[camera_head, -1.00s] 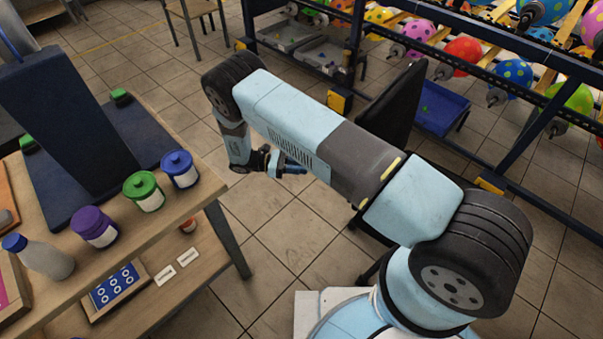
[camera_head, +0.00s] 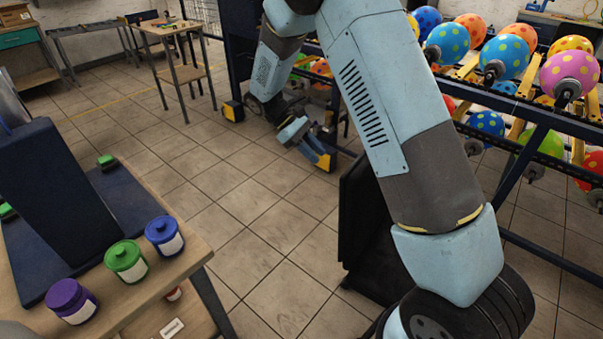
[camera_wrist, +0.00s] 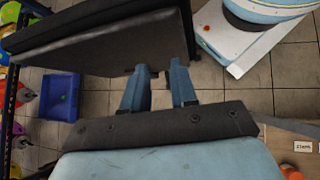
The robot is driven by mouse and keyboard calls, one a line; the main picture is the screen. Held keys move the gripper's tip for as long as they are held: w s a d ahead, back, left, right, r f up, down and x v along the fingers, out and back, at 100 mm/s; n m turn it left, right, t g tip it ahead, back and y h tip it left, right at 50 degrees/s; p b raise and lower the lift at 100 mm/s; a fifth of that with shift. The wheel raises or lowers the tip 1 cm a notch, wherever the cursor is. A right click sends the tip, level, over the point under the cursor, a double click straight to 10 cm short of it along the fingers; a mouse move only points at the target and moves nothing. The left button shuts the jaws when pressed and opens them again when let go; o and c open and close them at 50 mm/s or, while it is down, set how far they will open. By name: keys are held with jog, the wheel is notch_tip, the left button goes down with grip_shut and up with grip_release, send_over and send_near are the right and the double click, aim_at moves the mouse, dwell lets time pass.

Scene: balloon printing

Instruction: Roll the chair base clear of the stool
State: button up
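The dark chair (camera_head: 352,215) stands right of the middle in the head view, partly behind my arm; its base is mostly hidden. In the wrist view a dark padded panel, apparently the chair (camera_wrist: 100,45), spans the top left. My gripper (camera_head: 293,131) is beyond and left of the chair, above the floor. In the wrist view my gripper (camera_wrist: 160,72) has its two blue fingers apart, tips by the panel's lower edge; contact cannot be told. Nothing shows held. A wooden-topped stand, possibly the stool (camera_head: 167,28), is at the back left, well apart from the chair.
A balloon rack (camera_head: 560,125) runs along the right, its yellow-ended foot (camera_head: 318,152) close to my gripper. A workbench (camera_head: 150,290) with paint jars is at the left. Tiled floor between bench and chair is clear. A blue bin (camera_wrist: 62,95) shows in the wrist view.

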jog(key=s+d+r+m+t+y, duration=0.1)
jog(key=s+d+r+m+y, duration=0.1)
jog(key=s+d+r, duration=0.3)
jog(key=s+d+r+m+t+y, duration=0.1)
jog(key=d+r+y, duration=0.1)
jog(key=r, duration=0.6)
jog(key=s+d+r+m+t+y, duration=0.1)
jog(key=s+d+r+m+y, duration=0.1)
jog(key=s+d+r, duration=0.3)
jog(key=s+d+r+m+t+y, duration=0.1)
jog(key=s+d+r+m+t, duration=0.1)
jog(key=s, duration=0.6)
jog(key=s+d+r+m+t+y, duration=0.1)
jog(key=s+d+r+m+t, duration=0.2)
jog(key=s+r+t, duration=0.2)
jog(key=s+r, duration=0.1)
jog(key=s, duration=0.2)
jog(key=shift+r+m+y, duration=0.3)
jog(key=shift+r, duration=0.05)
jog(key=shift+o, duration=0.3)
